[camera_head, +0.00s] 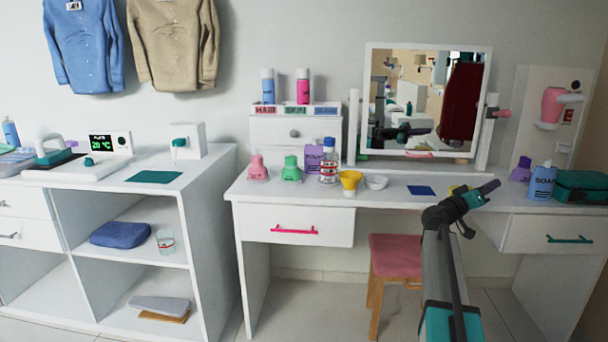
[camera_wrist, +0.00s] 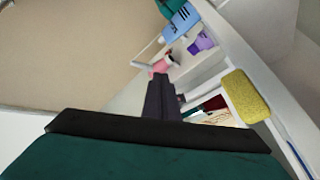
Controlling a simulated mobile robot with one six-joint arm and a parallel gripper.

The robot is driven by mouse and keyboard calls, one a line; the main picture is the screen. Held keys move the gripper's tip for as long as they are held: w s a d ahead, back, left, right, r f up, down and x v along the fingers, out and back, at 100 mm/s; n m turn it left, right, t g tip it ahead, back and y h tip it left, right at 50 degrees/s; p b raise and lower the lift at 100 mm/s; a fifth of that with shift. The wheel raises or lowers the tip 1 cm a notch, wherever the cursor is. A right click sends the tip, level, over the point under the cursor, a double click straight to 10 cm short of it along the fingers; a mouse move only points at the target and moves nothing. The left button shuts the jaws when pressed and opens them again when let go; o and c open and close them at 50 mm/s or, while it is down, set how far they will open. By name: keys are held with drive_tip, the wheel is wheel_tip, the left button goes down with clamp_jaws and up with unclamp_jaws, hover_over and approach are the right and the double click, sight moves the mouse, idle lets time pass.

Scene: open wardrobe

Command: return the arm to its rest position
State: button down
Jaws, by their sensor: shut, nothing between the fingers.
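My arm reaches up from the bottom right in the head view, and my gripper (camera_head: 490,187) is at its end, in front of the vanity table (camera_head: 390,192). The gripper points to the right and is shut with nothing in it. In the wrist view the dark fingers of my gripper (camera_wrist: 162,92) are together and empty. A yellow sponge (camera_wrist: 246,97) lies on the white tabletop to their right, apart from them.
A soap bottle (camera_head: 542,182) and a green case (camera_head: 581,187) stand right of my gripper. A mirror (camera_head: 424,100) stands behind it. A pink stool (camera_head: 396,256) is below the table, left of my arm. A white shelf unit (camera_head: 205,200) stands at left.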

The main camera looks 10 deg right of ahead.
drive_tip(key=w+a+f+n+y+p, duration=0.1)
drive_tip(key=a+f+y+p, duration=0.2)
drive_tip(key=a+f+p, duration=0.5)
drive_tip(key=a+f+n+y+p, duration=0.15)
drive_tip(key=a+f, duration=0.35)
drive_tip(key=f, duration=0.7)
drive_tip(key=s+a+f+n+g+y+p, duration=0.1)
drive_tip(key=s+a+f+y+p, duration=0.1)
drive_tip(key=s+a+f+p, duration=0.45)
drive_tip(key=s+a+f+g+y+p, duration=0.1)
drive_tip(key=s+a+f+y, duration=0.3)
drive_tip(key=f, duration=0.5)
drive_tip(key=s+a+f+n+g+y+p, duration=0.1)
drive_tip(key=s+a+f+g+y+p, duration=0.2)
drive_tip(key=s+a+f, duration=0.6)
drive_tip(key=s+a+f+n+g+p, duration=0.15)
drive_tip(key=s+a+p, duration=0.45)
drive_tip(key=s, duration=0.7)
drive_tip(key=s+a+f+n+g+y, duration=0.1)
drive_tip(key=s+a+g+y, duration=0.4)
drive_tip(key=s+a, duration=0.9)
drive_tip(key=shift+s+f+y, duration=0.15)
drive_tip(key=shift+s+y, duration=0.4)
drive_tip(key=shift+s, duration=0.5)
drive_tip(key=c, duration=2.5)
unclamp_jaws()
